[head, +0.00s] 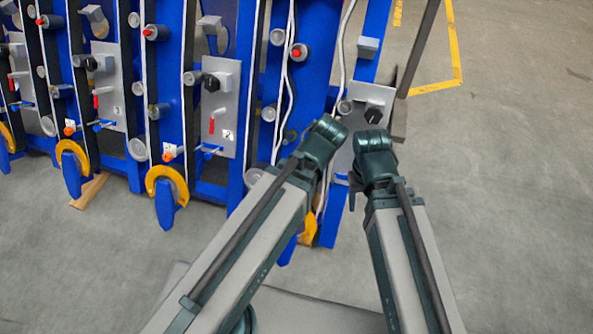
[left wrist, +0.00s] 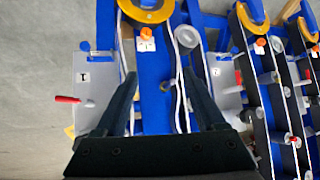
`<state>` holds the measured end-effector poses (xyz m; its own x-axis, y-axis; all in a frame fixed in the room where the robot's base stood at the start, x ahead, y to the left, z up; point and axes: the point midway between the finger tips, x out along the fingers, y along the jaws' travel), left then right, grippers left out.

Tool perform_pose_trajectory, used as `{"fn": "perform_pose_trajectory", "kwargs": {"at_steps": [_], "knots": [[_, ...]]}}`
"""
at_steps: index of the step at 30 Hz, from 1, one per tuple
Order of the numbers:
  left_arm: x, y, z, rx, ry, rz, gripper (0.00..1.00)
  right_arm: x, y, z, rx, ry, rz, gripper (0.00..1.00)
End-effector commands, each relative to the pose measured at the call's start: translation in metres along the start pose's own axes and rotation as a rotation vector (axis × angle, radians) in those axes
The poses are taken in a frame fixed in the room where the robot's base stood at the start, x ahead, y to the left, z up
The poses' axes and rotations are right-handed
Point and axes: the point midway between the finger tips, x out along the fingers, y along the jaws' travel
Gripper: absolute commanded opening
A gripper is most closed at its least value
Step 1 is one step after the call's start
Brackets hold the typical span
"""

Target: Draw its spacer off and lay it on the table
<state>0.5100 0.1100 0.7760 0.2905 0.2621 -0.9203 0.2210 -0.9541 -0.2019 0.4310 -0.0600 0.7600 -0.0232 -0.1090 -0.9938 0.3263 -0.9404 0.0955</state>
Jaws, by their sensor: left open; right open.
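The harvester chassis is a row of blue upright units (head: 225,40) with grey cylinders, grey plates and yellow rings. Which part is the spacer, I cannot tell. My right gripper (head: 354,190) is small and partly hidden below its wrist, in front of the rightmost grey plate (head: 376,96). My left gripper is mostly hidden behind its own arm in the head view. In the left wrist view my left gripper (left wrist: 160,74) is open and empty, its fingers apart in front of a blue upright (left wrist: 153,90). No table is seen clearly.
The rightmost plate carries a black knob (head: 374,116). In the left wrist view a yellow ring (left wrist: 150,10), an orange knob (left wrist: 146,33) and a red handle (left wrist: 67,99) are near. The grey floor at right (head: 500,200) is clear, with a yellow line (head: 435,87) beyond.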

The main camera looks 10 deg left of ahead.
Motion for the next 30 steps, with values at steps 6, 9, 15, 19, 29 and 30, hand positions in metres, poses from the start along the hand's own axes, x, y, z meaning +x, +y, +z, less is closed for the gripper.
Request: {"fn": "perform_pose_trajectory", "kwargs": {"at_steps": [6,9,15,19,29,30], "knots": [[0.09,-0.003,-0.023,-0.31,0.228,-0.029,0.71,0.098,-0.009,-0.006,0.0,0.001,0.001,0.56],[0.119,-0.006,-0.035,-0.44,0.331,-0.017,0.71,0.133,-0.013,-0.008,0.0,0.002,0.001,0.56],[0.17,-0.008,-0.057,-0.672,0.533,0.052,0.71,0.203,-0.019,-0.012,0.0,0.002,0.002,0.56],[0.201,-0.006,-0.068,-0.802,0.652,0.13,0.71,0.249,-0.024,-0.015,0.0,0.003,0.002,0.56],[0.251,0.004,-0.085,-1.02,0.845,0.36,0.71,0.335,-0.032,-0.02,0.0,0.004,0.003,0.56],[0.254,0.005,-0.086,-1.033,0.857,0.382,0.71,0.34,-0.032,-0.02,0.0,0.004,0.003,0.56]]}}
